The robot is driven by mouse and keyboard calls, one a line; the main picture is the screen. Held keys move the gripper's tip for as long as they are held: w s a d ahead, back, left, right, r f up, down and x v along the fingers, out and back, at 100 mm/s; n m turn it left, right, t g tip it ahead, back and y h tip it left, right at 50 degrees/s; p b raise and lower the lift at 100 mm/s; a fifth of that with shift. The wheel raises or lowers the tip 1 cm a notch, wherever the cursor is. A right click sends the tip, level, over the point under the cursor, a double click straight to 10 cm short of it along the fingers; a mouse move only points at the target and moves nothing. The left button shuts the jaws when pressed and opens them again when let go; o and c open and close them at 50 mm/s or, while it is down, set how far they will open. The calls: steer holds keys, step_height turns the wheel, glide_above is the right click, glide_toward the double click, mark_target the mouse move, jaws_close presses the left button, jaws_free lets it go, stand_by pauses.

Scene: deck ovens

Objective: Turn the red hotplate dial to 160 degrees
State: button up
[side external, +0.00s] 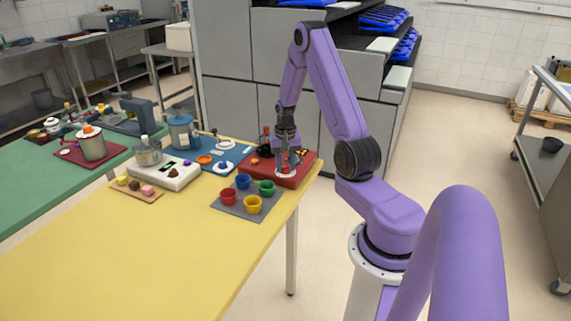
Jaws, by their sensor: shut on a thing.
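The red hotplate (300,180) sits at the far right corner of the yellow table. A dark round thing and small coloured parts show on its top. My gripper (289,163) points down over the hotplate's top, beside a white round part (285,175). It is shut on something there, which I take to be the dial. The fingers and the arm hide most of the dial, so its pointer and scale cannot be read.
A grey mat (225,209) with red, blue, green and yellow cups lies in front of the hotplate. A white device (177,178) and a blue mat (225,170) are to the left. The near part of the yellow table (130,255) is clear.

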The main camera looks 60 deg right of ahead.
mark_target(285, 167)
steer(key=shift+m, duration=0.4)
steer(key=o, duration=1)
step_height(285, 167, up, 17)
steer(key=shift+r, duration=0.2)
stand_by(0.3)
